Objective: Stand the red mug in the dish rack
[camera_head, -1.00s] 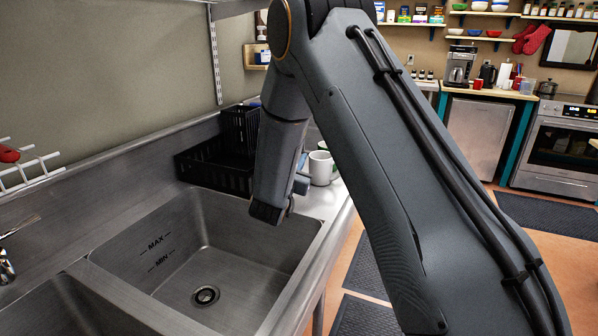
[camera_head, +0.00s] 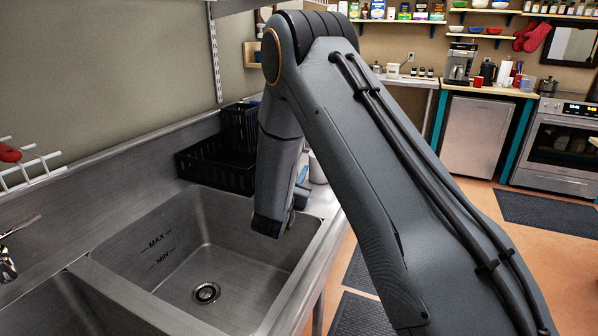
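My arm's end with my gripper (camera_head: 272,224) hangs over the right rear edge of the steel sink. Its fingers are not clear, so I cannot tell whether it is open or holds anything. A black slotted rack (camera_head: 205,172) stands on the steel counter behind the sink, left of my arm and partly hidden by it. I cannot make out the red mug for sure. A small red cup-like thing (camera_head: 477,82) stands on the far wooden counter. A rounded red thing (camera_head: 9,153) shows at a white wire rack (camera_head: 38,166) at the left edge.
The sink basin (camera_head: 215,250) is empty, with a drain at the bottom. A white mug (camera_head: 317,170) stands behind my arm, mostly hidden. A faucet (camera_head: 8,255) is at the left. Open floor with dark mats (camera_head: 545,215) lies to the right.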

